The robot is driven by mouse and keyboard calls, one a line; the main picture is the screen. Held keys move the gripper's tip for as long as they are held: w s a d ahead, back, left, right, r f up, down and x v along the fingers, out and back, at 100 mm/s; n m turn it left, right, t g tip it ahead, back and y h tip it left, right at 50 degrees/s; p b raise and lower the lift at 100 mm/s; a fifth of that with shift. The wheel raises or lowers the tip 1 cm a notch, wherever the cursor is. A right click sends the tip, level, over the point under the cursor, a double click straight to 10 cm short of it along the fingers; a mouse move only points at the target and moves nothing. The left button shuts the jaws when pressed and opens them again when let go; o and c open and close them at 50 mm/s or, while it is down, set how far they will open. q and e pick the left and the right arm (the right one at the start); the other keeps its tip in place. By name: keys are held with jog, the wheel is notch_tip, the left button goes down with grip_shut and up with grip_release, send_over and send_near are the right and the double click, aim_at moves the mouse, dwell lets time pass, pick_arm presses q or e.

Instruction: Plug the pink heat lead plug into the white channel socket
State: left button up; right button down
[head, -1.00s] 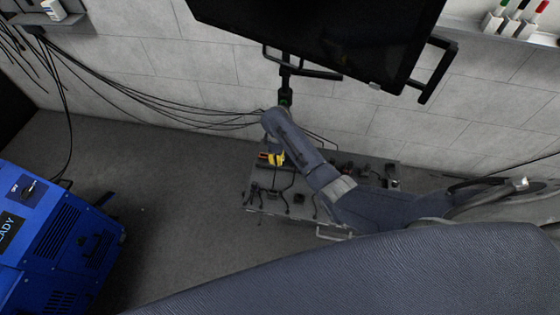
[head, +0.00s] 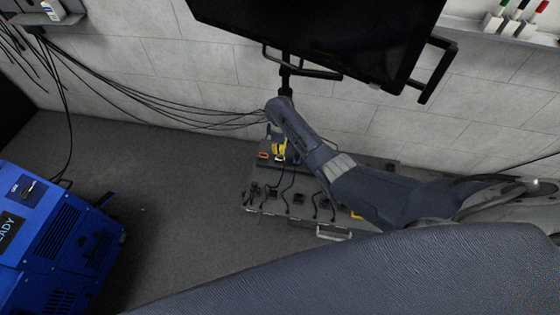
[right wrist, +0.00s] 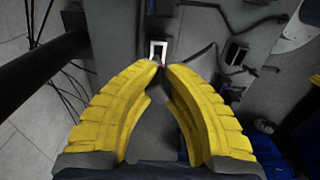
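My right gripper (head: 279,147), with yellow fingers, is over the back left of the grey bench panel. In the right wrist view its fingertips (right wrist: 163,66) are nearly together on a small, mostly hidden piece that seems to be a plug; I cannot make out its pink colour. A dark lead seems to run from it. The white channel socket, a white square frame (right wrist: 158,50), is just beyond the fingertips. It also shows as a small white patch in the head view (head: 280,159). I cannot tell whether plug and socket touch. My left gripper is not in view.
An orange socket (head: 263,155) is just left of the white one. Several black leads lie on the bench panel (head: 270,208). A monitor (head: 320,35) hangs above on a dark post. A blue machine (head: 55,240) stands at the left, with clear floor between.

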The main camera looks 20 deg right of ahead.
jog(key=shift+w+d, duration=0.15)
jog(key=shift+f, duration=0.15)
dwell(0.4)
jog(key=shift+f, duration=0.3)
dwell(0.5)
dwell(0.5)
jog(key=m, duration=0.7)
jog(key=shift+f, duration=0.85)
dwell(0.4)
